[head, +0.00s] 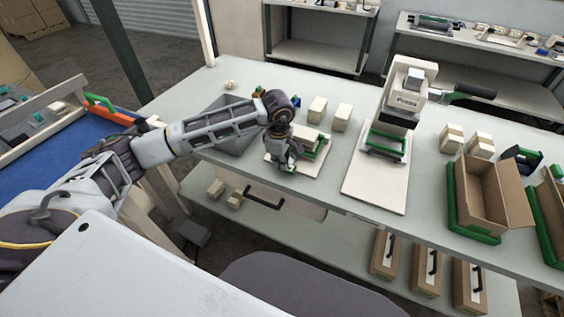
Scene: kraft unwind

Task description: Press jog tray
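A small green-edged tray (323,149) sits on a pale board (309,170) near the front edge of the bench. A cream block or stack (313,137) lies in it. My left gripper (287,165) points down at the left side of this tray, very close to it. I cannot tell if it touches the tray or whether its fingers are open. My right gripper is not in view.
Cream blocks (341,119) stand between the tray and the press. Further right are more blocks (452,138) and an open cardboard box (485,199) in a green holder. A grey bin (234,143) lies behind my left forearm. The lower shelf holds brown boxes (385,254).

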